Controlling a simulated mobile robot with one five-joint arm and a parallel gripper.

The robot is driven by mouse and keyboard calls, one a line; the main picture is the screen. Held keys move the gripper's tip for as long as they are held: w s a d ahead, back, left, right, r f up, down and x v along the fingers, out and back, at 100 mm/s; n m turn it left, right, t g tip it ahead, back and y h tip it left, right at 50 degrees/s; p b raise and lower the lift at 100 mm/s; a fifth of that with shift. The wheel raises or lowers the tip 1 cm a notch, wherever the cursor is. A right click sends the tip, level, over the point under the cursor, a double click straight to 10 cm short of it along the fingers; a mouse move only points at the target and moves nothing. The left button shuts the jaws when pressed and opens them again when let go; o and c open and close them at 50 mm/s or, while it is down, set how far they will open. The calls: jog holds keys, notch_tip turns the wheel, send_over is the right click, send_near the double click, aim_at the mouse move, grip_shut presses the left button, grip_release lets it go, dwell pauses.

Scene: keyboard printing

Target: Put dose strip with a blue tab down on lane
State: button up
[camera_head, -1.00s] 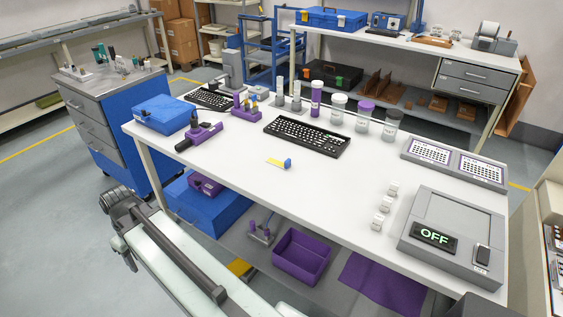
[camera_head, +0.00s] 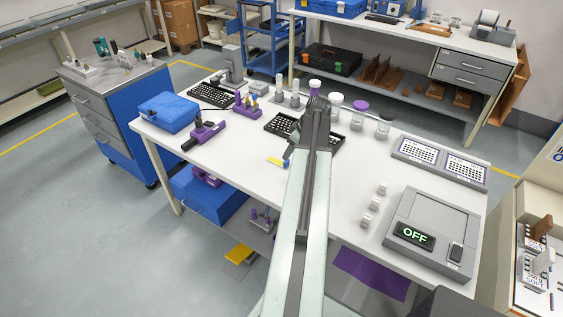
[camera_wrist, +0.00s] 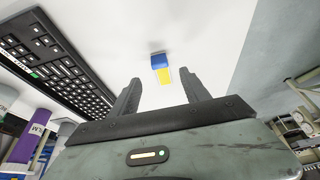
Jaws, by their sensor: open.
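The dose strip (camera_head: 274,161) is yellow with a blue tab and lies flat on the white table in front of the black keyboard. In the wrist view its blue tab (camera_wrist: 159,62) faces away from the yellow part, beyond my fingertips. My gripper (camera_wrist: 160,78) is open and empty, with a finger to either side of the strip's line and the strip apart from both. In the head view my arm reaches over the table and partly hides the keyboard; the fingers are hard to make out there. I cannot pick out a marked lane.
The black keyboard (camera_wrist: 62,70) lies close to the left of my gripper in the wrist view. Jars, including a purple-lidded one (camera_head: 358,112), stand behind. The table's front centre is clear.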

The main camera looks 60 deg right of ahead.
aim_at(284, 164)
jog(key=b+x, duration=0.6)
jog(key=x, duration=0.2)
jog(key=shift+s+b, duration=0.15)
jog(key=shift+b, duration=0.2)
jog(key=shift+r, duration=0.15)
grip_shut()
